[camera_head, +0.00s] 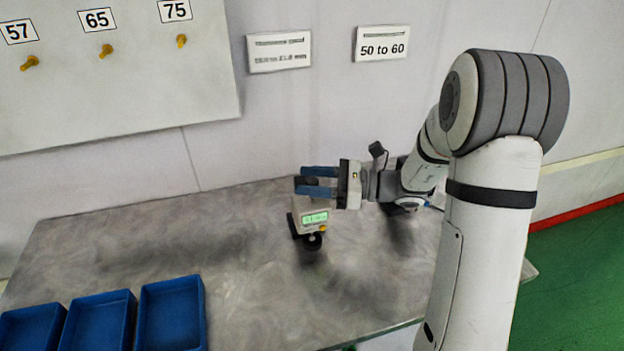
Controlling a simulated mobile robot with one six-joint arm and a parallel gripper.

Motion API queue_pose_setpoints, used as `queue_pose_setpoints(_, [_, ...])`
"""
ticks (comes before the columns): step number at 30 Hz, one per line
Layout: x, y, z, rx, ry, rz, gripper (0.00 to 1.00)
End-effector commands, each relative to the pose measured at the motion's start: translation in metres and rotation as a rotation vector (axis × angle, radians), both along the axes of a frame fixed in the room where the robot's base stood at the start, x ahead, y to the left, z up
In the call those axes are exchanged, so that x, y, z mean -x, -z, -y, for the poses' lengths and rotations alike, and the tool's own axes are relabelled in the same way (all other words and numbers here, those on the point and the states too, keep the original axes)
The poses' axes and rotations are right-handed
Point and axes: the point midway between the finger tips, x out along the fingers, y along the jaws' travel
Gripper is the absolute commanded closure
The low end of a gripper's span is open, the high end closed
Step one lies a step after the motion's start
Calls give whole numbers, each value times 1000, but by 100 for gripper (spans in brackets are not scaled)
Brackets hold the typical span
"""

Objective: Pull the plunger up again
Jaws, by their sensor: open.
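A small gauge-like device (312,218) with a lit green display stands on the grey metal table, near the middle of the view. A dark round part shows at its front foot, with a small yellow spot beside the display. My gripper (303,179) reaches in from the right, just above the device. Its two blue fingers are apart, and a dark knob, likely the plunger's top (318,181), shows between them. I cannot tell whether the fingers touch it. The plunger's shaft is hidden by the fingers and the device's body.
Blue bins (171,315) stand at the table's front left. A wall board (105,75) carries yellow pegs under labels 57, 65 and 75. A sign reading "50 to 60" (382,43) hangs on the wall. The metal table (245,300) is clear between bins and device.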

Motion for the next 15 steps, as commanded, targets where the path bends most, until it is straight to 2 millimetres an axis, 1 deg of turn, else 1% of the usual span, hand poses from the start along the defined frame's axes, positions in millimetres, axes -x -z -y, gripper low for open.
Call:
queue_pose_setpoints(3, [0, 0, 0, 0, 0, 0, 54])
queue_pose_setpoints(15, [0, 0, 0, 0, 0, 0, 86])
